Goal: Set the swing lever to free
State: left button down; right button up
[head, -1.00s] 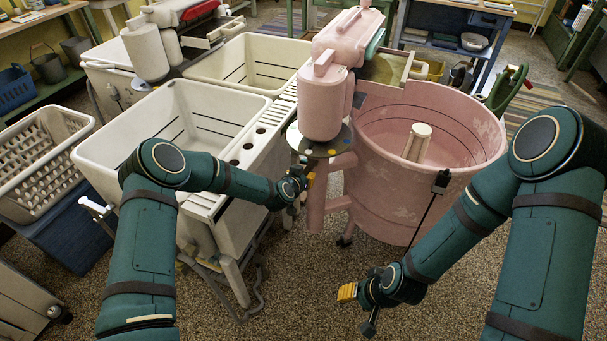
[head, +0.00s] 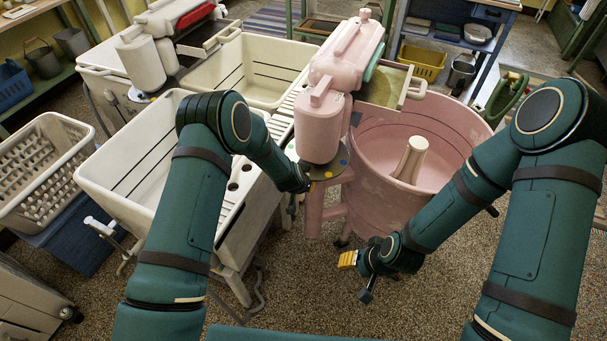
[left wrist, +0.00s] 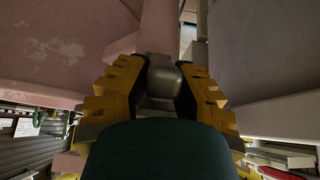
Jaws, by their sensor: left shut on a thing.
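The pink wringer washer has a pink wringer head (head: 318,120) on a post beside its round tub (head: 450,160). Under the head is a round plate (head: 337,166) with coloured dots, blue and yellow among them. My left gripper (head: 303,180) is at the left edge of this plate, its fingers mostly hidden in the head view. In the left wrist view, its yellow fingers (left wrist: 164,78) are shut on a grey rounded knob (left wrist: 163,82), seemingly the swing lever's end. The rest of the lever is hidden. My right gripper (head: 348,259) hangs low in front of the tub, apart from it.
White twin tubs (head: 130,195) stand close left of the pink washer, under my left arm. A white basket (head: 45,165) sits on a blue bin at far left. A second wringer washer (head: 140,60) stands behind. Speckled floor in front is clear.

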pick_arm(q)
jog(key=shift+w+r, duration=0.15)
dwell(0.3)
jog(key=c, duration=0.8)
grip_release()
jog(key=v, duration=1.2)
